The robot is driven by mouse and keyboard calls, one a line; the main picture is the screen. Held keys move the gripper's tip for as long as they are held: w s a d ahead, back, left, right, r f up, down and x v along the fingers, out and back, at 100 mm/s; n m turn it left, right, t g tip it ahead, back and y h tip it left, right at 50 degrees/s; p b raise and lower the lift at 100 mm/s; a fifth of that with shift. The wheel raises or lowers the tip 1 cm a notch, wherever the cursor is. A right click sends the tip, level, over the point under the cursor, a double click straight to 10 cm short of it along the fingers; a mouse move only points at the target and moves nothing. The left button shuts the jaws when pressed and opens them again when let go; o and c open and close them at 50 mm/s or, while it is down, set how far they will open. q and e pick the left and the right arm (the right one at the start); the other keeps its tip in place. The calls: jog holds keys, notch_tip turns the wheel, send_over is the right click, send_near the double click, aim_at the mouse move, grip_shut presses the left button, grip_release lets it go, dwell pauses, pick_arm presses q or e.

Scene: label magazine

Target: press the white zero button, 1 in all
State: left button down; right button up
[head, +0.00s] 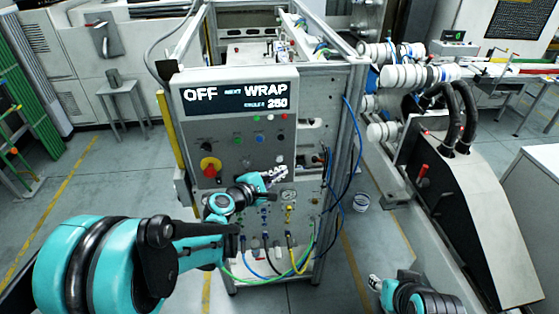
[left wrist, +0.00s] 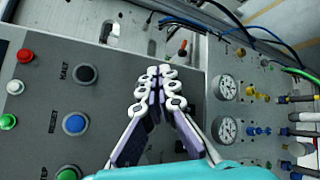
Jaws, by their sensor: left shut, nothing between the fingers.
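A white round button (head: 279,158), which fits the zero button, shows on the grey control panel (head: 222,155) in the head view; its label is not legible. My left gripper (head: 284,172) is just below it in the picture, fingers shut and empty. In the left wrist view the shut fingertips (left wrist: 161,72) are over the panel and seem to cover that button. I cannot tell whether they touch the panel. A smaller white button (left wrist: 15,87) sits between a red and a green one. My right gripper (head: 375,283) is low at the right, its jaws unclear.
The display (head: 240,97) reads OFF, WRAP and 250. A black HALT button (left wrist: 85,74) and a blue RESET button (left wrist: 74,123) are near the left fingers. A red knob (head: 210,167) is farther left. Gauges (left wrist: 228,130) and cables lie below.

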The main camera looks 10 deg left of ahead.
pick_arm(q)
jog(key=shift+w+a, duration=0.3)
jog(key=shift+w, duration=0.65)
dwell(0.8)
jog(key=shift+w+a, duration=0.15)
jog(key=shift+w, duration=0.25)
jog(key=shift+w+a+b, duration=0.1)
jog(key=shift+w+b, duration=0.2)
jog(key=shift+w, duration=0.05)
dwell(0.6)
dwell(0.3)
jog(key=shift+s+d, duration=0.25)
jog(key=shift+s, duration=0.5)
